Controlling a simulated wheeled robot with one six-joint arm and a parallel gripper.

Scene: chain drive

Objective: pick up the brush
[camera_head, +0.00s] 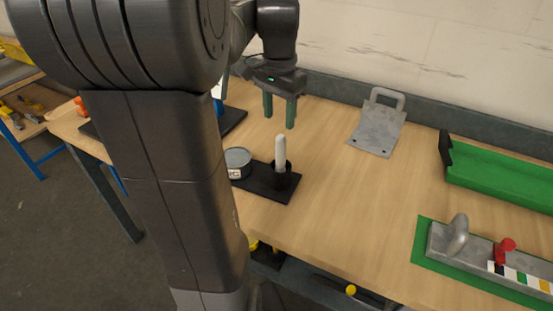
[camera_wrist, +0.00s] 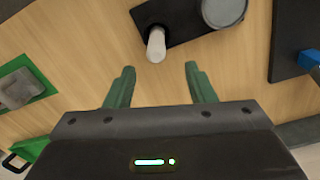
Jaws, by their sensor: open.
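The brush appears to be the upright piece with a pale grey handle (camera_head: 281,152), standing in a dark round holder (camera_head: 281,180) on a black base plate (camera_head: 262,193). Its lower end is hidden in the holder. In the wrist view the pale handle (camera_wrist: 156,45) shows just beyond the fingertips, roughly centred between them. My gripper (camera_head: 279,117) has two green fingers, open and empty, pointing down. It is above and behind the handle, apart from it. The open fingers also show in the wrist view (camera_wrist: 160,68).
A round grey tin (camera_head: 238,162) stands left of the holder on the same plate. A grey metal plate with a handle (camera_head: 376,132) lies to the right. A green tray (camera_head: 500,178) and a grey block fixture (camera_head: 480,255) are farther right. The wooden table (camera_head: 345,215) between is clear.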

